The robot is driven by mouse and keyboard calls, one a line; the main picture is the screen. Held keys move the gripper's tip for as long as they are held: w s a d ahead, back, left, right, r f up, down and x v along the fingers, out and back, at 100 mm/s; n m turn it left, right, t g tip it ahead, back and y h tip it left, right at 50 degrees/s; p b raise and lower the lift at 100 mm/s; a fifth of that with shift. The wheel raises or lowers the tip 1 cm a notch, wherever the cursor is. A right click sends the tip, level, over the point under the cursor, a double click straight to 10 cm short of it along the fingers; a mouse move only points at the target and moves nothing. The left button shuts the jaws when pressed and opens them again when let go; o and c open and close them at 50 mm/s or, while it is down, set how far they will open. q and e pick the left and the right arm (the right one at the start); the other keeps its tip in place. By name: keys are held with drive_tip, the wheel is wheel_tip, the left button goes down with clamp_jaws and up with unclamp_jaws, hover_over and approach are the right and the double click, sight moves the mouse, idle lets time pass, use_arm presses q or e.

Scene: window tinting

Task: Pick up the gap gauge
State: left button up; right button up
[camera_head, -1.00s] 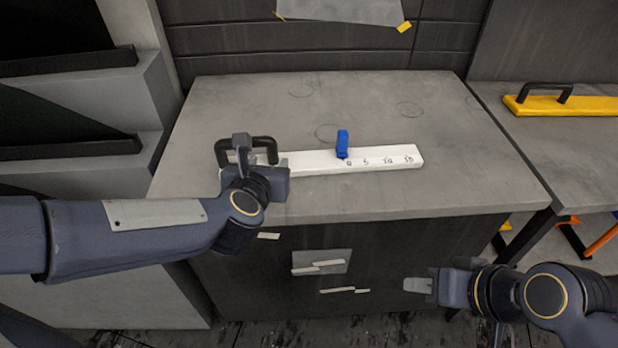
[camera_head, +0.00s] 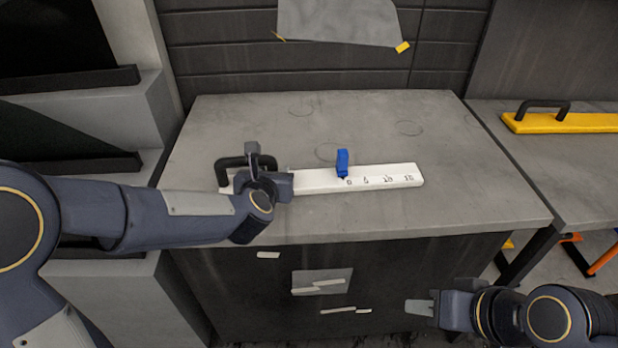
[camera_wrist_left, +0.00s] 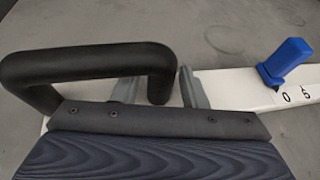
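The gap gauge (camera_head: 320,181) is a long white bar with number marks, a blue slider (camera_head: 342,162) and a black handle (camera_head: 229,162) at its left end. It lies on the grey worktop. My left gripper (camera_head: 262,165) is at the right part of the handle. In the left wrist view, its fingers (camera_wrist_left: 158,88) stand apart on either side of the handle's right leg, with small gaps showing, and their tips are partly hidden. My right gripper (camera_head: 420,307) is low at the right, in front of the cabinet and away from the gauge; its finger spacing cannot be made out.
The worktop (camera_head: 470,190) is otherwise clear. A yellow bar with a black handle (camera_head: 560,123) lies on the table at the right. Grey stepped shelving (camera_head: 120,110) stands close on the left. A grey sheet with yellow tabs (camera_head: 340,20) is on the back wall.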

sight(270, 162)
use_arm(q)
clamp_jaws()
drive_tip(key=shift+r, duration=0.6)
wheel_tip(270, 162, up, 2)
drive_tip(key=shift+r+p, duration=0.15)
drive_tip(key=shift+p, duration=0.45)
drive_tip(key=s+r+p, duration=0.1)
drive_tip(key=s+r, duration=0.4)
drive_tip(key=s, duration=0.2)
drive_tip(key=s+d+r+p, duration=0.1)
drive_tip(key=s+r+p, duration=0.1)
drive_tip(key=s+r, duration=0.2)
drive_tip(key=v, duration=0.3)
drive_tip(key=shift+d+f+p, duration=0.25)
drive_tip(key=shift+d+p, duration=0.05)
